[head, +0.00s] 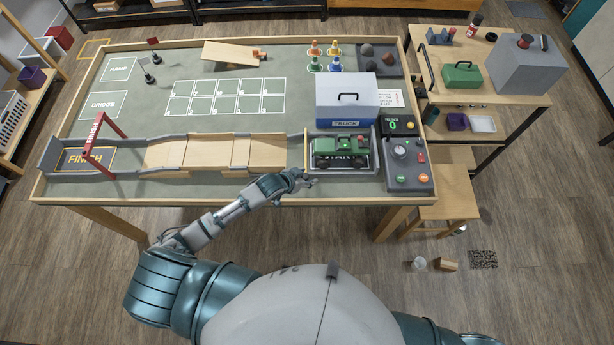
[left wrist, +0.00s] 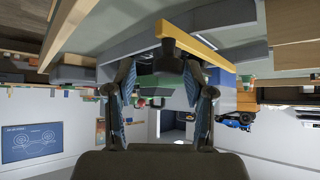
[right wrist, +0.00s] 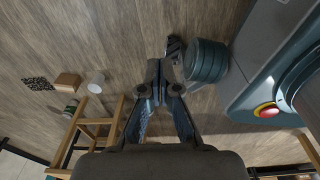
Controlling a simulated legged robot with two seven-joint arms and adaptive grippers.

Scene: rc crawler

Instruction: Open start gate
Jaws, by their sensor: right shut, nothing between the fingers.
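The start gate (head: 305,153) is a thin yellow bar across the left end of the grey start bay, between the bay and the wooden track. The green crawler (head: 338,148) stands in the bay, to the right of the bar. My left gripper (head: 306,177) is at the bar's near end, by the table's front edge. In the left wrist view, the yellow bar (left wrist: 218,53) crosses above the parted fingers (left wrist: 169,80); a dark knob lies just ahead of them, and contact cannot be told. My right gripper (right wrist: 163,68) is shut and empty, below table height.
A control box (head: 408,172) with buttons is right of the bay. A blue and white case (head: 346,98) stands behind it. Wooden track pieces (head: 210,151) lead left to the red finish arch (head: 112,127). A stool (head: 450,198) stands right of the table.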

